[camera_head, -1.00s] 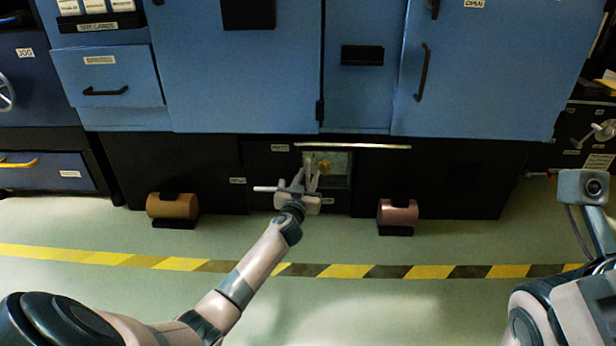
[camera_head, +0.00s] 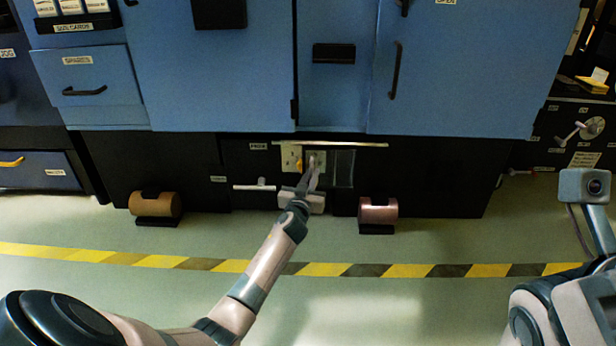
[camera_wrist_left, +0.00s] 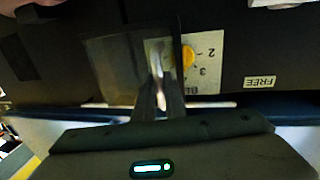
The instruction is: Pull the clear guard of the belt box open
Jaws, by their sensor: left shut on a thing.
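The belt box is a low dark recess with a pale dial panel (camera_head: 291,158) and a yellow knob, which also shows in the left wrist view (camera_wrist_left: 188,56). The clear guard (camera_head: 343,168) stands to the right of the panel, leaving the knob uncovered. In the left wrist view the guard (camera_wrist_left: 108,64) is a dim see-through sheet on the other side of the fingers. My left gripper (camera_head: 313,172) is shut on the guard at its edge near the panel; the fingers hide the exact grip.
A pale T-shaped handle (camera_head: 255,187) sticks out left of the gripper. A brown roll (camera_head: 156,204) and a pinkish roll (camera_head: 378,211) stand on the floor. A silver rail (camera_head: 345,144) runs above. The floor in front is clear.

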